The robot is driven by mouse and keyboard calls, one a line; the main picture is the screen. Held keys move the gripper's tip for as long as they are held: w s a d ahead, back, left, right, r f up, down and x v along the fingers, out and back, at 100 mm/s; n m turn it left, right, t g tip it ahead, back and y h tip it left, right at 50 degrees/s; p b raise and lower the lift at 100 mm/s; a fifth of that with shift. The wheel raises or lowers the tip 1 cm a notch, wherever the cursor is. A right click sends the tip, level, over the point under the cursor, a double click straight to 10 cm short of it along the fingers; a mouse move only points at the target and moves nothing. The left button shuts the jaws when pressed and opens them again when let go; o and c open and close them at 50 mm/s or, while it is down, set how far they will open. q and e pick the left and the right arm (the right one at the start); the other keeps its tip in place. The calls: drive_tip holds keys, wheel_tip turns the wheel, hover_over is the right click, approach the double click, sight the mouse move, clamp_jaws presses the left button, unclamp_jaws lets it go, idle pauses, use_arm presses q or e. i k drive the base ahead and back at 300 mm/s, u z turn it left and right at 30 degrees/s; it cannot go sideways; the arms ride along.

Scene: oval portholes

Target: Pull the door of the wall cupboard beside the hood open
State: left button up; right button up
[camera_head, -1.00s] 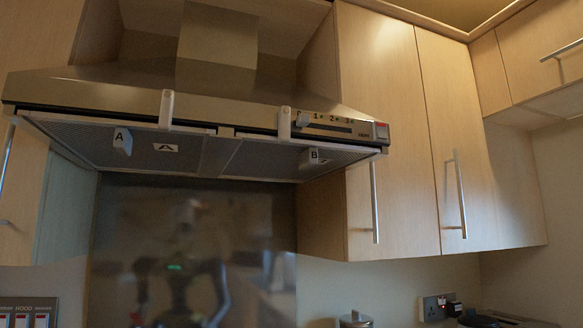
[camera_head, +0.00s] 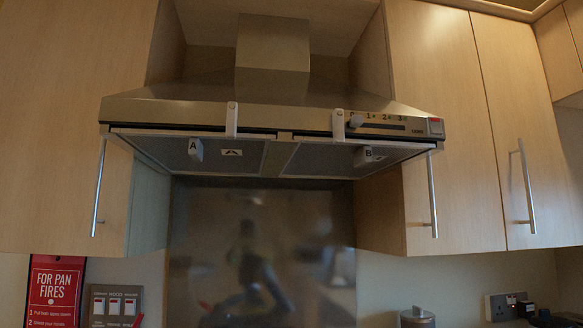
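The metal range hood (camera_head: 285,113) hangs in the upper middle of the head view. To its right is a pale wood wall cupboard door (camera_head: 447,110), with a vertical bar handle (camera_head: 432,195) near its lower left edge. A second door (camera_head: 530,110) beside it has its own bar handle (camera_head: 526,186). To the hood's left is another wood cupboard door (camera_head: 65,120) with a bar handle (camera_head: 98,188) near its right edge. All these doors look shut. Neither of my grippers is in view.
A red pan-fire sign (camera_head: 55,290) and a switch panel (camera_head: 115,305) are on the wall at lower left. A wall socket (camera_head: 505,305) is at lower right. A shiny splashback (camera_head: 262,250) is under the hood.

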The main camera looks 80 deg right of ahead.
sight(451, 202)
drive_tip(key=k, duration=0.75)
drive_tip(key=z, duration=0.7)
